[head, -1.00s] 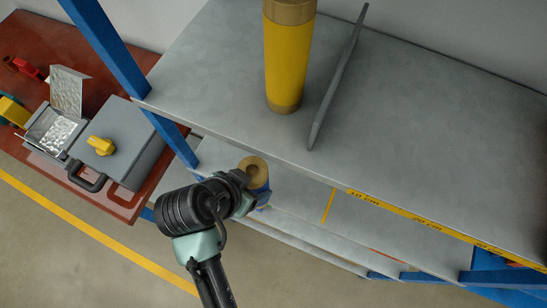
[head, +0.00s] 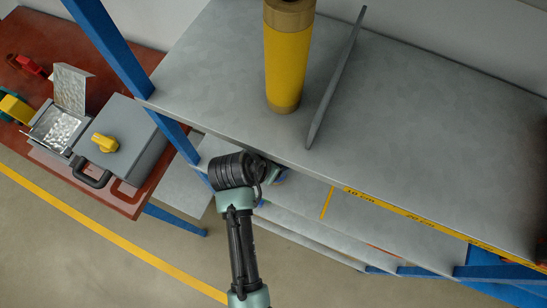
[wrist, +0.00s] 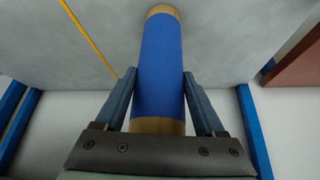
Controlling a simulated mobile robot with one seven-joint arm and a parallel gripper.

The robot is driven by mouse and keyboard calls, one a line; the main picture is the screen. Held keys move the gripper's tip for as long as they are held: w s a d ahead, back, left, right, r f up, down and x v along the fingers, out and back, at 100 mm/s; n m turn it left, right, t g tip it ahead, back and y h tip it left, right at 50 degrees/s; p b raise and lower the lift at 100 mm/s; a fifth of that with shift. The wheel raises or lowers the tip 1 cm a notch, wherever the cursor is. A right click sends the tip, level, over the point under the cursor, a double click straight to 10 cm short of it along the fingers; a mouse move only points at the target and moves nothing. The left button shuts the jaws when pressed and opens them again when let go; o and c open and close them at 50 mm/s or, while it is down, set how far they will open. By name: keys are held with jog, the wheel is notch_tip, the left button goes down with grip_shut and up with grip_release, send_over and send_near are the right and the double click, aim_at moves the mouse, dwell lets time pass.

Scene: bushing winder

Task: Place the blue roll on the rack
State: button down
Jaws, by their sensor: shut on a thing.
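The blue roll (wrist: 161,62) has tan ends and sits between the two fingers of my gripper (wrist: 160,78) in the wrist view. The fingers are shut on its sides. In the head view my wrist hides most of the roll. My gripper (head: 272,172) is there at the front edge of the rack's upper shelf (head: 215,85), above a lower shelf (head: 360,222) with a yellow line across it. A grey shelf surface and a yellow line lie beyond the roll in the wrist view. I cannot tell whether the roll touches a shelf.
A yellow roll (head: 284,65) stands upright on the upper shelf beside a thin grey divider (head: 336,80). A blue rack post (head: 110,45) is close on the left. A red table (head: 40,60) holds a grey case (head: 118,135). The lower shelf's right part looks clear.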

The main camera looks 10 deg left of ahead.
jog(key=shift+f, duration=0.1)
grip_release()
jog(key=s+a+r+b, duration=0.2)
jog(key=s, duration=0.4)
jog(key=s+a+r+b, duration=0.2)
jog(key=s+a, duration=0.1)
jog(key=s, duration=0.4)
jog(key=shift+s+a+r, duration=0.15)
jog(key=shift+s+r, duration=0.1)
jog(key=shift+r, duration=0.05)
dwell(0.3)
